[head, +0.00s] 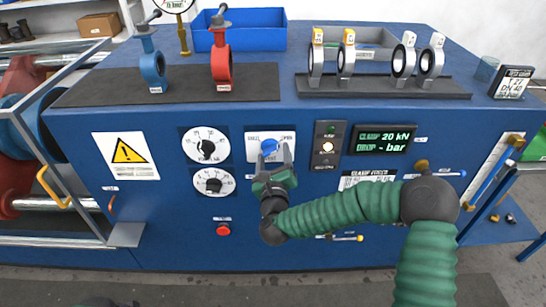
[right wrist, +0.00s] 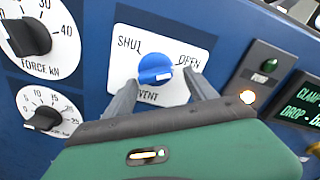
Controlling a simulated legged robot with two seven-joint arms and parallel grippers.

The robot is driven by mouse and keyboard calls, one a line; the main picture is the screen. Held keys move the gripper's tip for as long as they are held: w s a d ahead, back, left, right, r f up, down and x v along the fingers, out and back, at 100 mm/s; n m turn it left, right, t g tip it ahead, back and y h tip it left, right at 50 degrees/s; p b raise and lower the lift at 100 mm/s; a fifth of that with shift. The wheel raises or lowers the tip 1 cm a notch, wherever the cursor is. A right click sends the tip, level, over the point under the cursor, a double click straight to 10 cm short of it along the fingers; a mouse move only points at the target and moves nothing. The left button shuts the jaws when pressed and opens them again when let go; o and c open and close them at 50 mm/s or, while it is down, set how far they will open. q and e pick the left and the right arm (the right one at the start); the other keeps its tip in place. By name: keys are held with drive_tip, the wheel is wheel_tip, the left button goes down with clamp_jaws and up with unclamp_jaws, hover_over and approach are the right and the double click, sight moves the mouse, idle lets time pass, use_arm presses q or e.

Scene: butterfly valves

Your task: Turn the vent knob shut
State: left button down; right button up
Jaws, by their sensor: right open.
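The vent knob (head: 269,147) is a round blue knob on a white plate on the front of the blue bench. In the right wrist view the vent knob (right wrist: 155,69) sits between SHUT on the left and OPEN on the right, and its pale mark is at the right side, toward OPEN. My right gripper (head: 272,160) is in front of the plate. In the right wrist view its two fingers (right wrist: 162,78) are open, one on each side of the knob's lower part; contact cannot be told.
Two black dials (head: 206,145) are left of the plate, with a red button (head: 223,229) below. A lamp panel (head: 327,145) and a green-lettered display (head: 384,140) are to the right. Valves and rings stand on the bench top, with a blue bin (head: 248,37) behind.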

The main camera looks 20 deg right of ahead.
drive_tip(key=shift+w, duration=0.15)
drive_tip(key=shift+a+r, duration=0.1)
drive_tip(key=shift+a, duration=0.45)
drive_tip(key=c, duration=0.4)
drive_tip(key=shift+d, duration=0.3)
drive_tip(key=c, duration=0.7)
drive_tip(key=shift+c, duration=1.4)
use_arm(q)
drive_tip(key=shift+s+a, duration=0.1)
drive_tip(key=shift+a, duration=0.2)
